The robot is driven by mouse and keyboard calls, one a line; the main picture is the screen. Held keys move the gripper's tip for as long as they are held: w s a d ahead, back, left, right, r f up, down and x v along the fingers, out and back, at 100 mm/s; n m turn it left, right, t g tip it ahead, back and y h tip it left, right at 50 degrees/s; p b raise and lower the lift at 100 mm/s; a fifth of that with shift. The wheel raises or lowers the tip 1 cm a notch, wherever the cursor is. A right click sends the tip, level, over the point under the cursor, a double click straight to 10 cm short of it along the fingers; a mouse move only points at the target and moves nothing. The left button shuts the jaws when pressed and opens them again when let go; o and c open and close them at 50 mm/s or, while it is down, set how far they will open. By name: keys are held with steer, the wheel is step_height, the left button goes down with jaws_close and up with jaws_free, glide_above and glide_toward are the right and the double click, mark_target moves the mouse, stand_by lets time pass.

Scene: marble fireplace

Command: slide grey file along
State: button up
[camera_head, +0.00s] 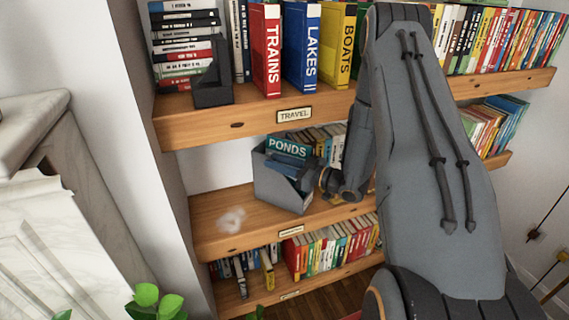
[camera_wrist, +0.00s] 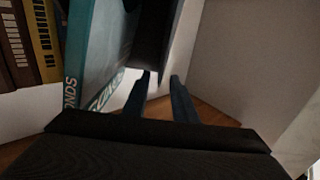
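The grey file (camera_head: 272,185) stands on the middle shelf in the head view, at the left part of the row. A teal book marked PONDS (camera_head: 289,145) shows at its top; it also shows at the left of the wrist view (camera_wrist: 92,55). My gripper (camera_head: 290,163) is at the file's upper right side in the head view, and partly hides it. In the wrist view my gripper's two dark blue fingers (camera_wrist: 161,78) are apart, with a gap between them. A dark slab (camera_wrist: 155,40) is just beyond their tips. I cannot tell whether they touch it.
Books stand right of the file on the middle shelf (camera_head: 225,205). A small pale fluffy thing (camera_head: 231,220) lies on the shelf left of the file. The TRAVEL shelf (camera_head: 205,125) is close above. My arm hides much of the right side. A marble fireplace (camera_head: 45,235) is at left.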

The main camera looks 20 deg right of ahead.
jaws_close()
steer(key=shift+a, duration=0.15)
steer(key=shift+s+a, duration=0.2)
steer(key=shift+a, duration=0.45)
jaws_free()
steer(key=shift+d, duration=0.1)
